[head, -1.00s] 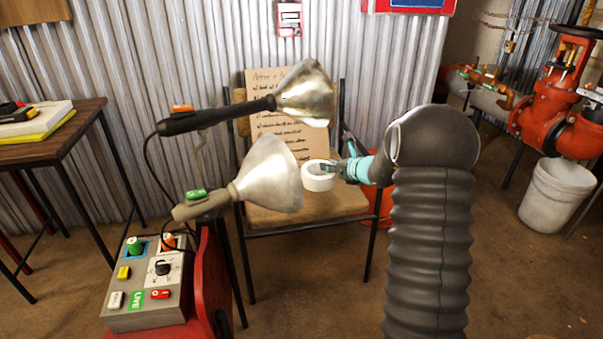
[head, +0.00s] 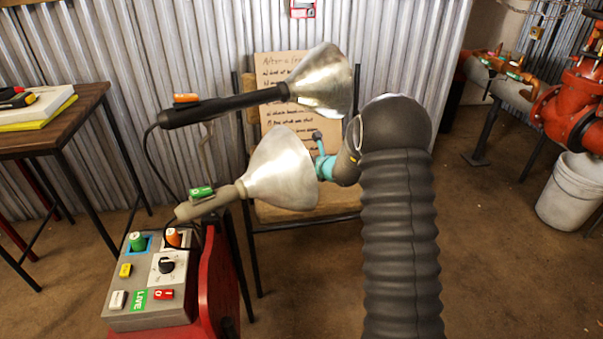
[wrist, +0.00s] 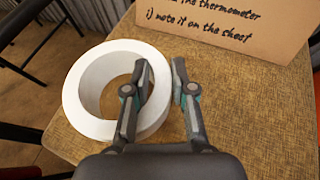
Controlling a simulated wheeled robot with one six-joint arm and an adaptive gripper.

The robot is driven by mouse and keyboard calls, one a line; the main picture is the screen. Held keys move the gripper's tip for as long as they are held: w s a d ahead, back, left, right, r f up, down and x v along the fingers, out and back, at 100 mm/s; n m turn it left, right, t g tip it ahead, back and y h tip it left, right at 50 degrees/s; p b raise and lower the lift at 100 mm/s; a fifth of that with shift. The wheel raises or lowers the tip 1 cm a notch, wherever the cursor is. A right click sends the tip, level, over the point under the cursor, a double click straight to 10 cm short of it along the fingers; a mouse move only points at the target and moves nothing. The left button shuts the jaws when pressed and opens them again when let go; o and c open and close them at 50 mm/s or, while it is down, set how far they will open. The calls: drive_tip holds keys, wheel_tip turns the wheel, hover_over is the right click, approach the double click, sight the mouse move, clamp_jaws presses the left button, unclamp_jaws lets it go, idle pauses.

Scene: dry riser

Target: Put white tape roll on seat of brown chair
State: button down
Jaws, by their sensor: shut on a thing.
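The white tape roll (wrist: 85,88) shows in the wrist view. My gripper (wrist: 161,82) is shut on its ring wall, one finger inside the hole and one outside. The roll is over the left part of the brown chair's seat (wrist: 240,110); I cannot tell whether it touches the seat. In the head view the chair seat (head: 335,204) is partly covered by the lower lamp shade and my arm. The tape roll is hidden there, and my gripper shows only in part, behind that shade.
Two metal-shaded lamps, upper (head: 325,82) and lower (head: 285,172), stand close in front of the chair. A handwritten cardboard sign (head: 283,68) leans on the chair back. A control box (head: 150,285) is at lower left. A wooden table (head: 85,105) stands left.

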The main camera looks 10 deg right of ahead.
drive_tip(key=shift+w+a+f, duration=0.1)
drive_tip(key=shift+a+f, duration=0.2)
drive_tip(key=shift+a, duration=0.1)
drive_tip(key=shift+f, duration=1.85)
drive_tip(key=shift+f, duration=0.15)
drive_tip(key=c, duration=0.9)
unclamp_jaws()
drive_tip(key=shift+r, duration=0.2)
drive_tip(key=v, duration=1.2)
drive_tip(key=shift+f+b, duration=0.1)
drive_tip(key=shift+b, duration=0.2)
